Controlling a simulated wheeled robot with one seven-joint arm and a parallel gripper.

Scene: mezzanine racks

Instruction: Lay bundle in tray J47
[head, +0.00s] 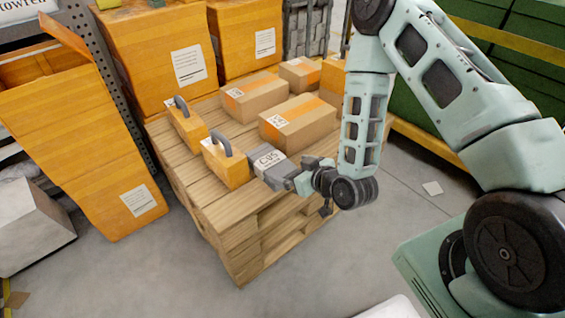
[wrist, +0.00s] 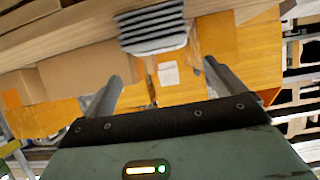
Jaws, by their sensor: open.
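A small grey bundle (head: 268,158) with a white printed label on top sits at the near right part of the wooden pallet, beside a yellow case. In the wrist view the bundle (wrist: 152,28) shows as stacked grey and white layers, at the top of the picture, beyond the fingertips. My gripper (head: 290,180) is right at the bundle's near right side in the head view. Its two fingers (wrist: 161,72) are spread apart with nothing between them in the wrist view. Whether they touch the bundle I cannot tell. No tray marked J47 can be made out.
The wooden pallet (head: 240,205) also bears two yellow cases with grey handles (head: 228,166), (head: 187,125) and several cardboard boxes (head: 297,122). Large orange bins (head: 100,160) stand left and behind. Grey floor (head: 330,265) is open in front of the pallet.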

